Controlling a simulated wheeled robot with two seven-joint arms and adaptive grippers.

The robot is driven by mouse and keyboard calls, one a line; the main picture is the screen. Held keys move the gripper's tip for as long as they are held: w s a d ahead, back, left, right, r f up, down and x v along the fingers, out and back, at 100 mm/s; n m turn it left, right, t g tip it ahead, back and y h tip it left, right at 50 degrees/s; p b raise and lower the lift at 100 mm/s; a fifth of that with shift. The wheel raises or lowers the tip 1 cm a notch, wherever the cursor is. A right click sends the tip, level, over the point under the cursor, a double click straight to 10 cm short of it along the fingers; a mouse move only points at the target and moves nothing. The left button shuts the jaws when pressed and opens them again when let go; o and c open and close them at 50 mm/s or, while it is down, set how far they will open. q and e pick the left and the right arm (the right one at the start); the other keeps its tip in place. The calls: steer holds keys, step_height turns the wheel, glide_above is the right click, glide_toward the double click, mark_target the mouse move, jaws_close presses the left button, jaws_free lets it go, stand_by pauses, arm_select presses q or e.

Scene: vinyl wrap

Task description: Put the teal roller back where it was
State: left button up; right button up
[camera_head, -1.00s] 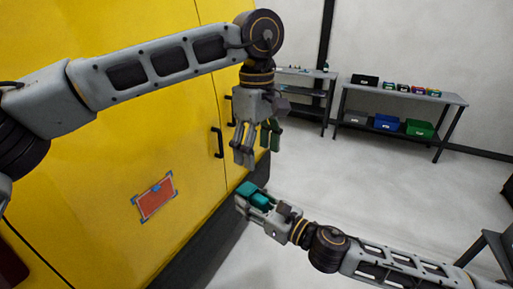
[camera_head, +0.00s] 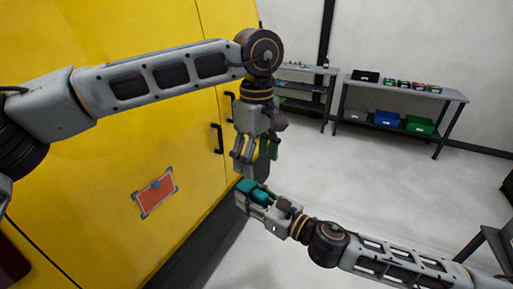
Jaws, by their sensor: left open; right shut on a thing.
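The teal roller (camera_head: 260,197) is held in my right gripper (camera_head: 256,196), which is shut on it in front of the yellow panels. My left gripper (camera_head: 246,168) is open and points down just above the roller. Its fingertips look close to the roller, but I cannot tell whether they touch it. A green part (camera_head: 270,144) shows beside the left gripper's fingers. The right fingers hide part of the roller.
A yellow cabinet or vehicle side (camera_head: 110,160) with dark handles (camera_head: 217,138) fills the left; a red rectangle with blue corners (camera_head: 156,194) is on it. A grey shelf table (camera_head: 405,88) holds several small items, with blue (camera_head: 387,121) and green (camera_head: 420,125) bins below. Floor between is clear.

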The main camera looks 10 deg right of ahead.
mark_target(257, 190)
arm_select(q)
steer(key=shift+f, duration=4.15)
steer(key=c, duration=1)
steer(key=shift+c, duration=0.9)
arm_select(e)
steer(key=o, duration=1)
steer(key=shift+f, duration=0.15)
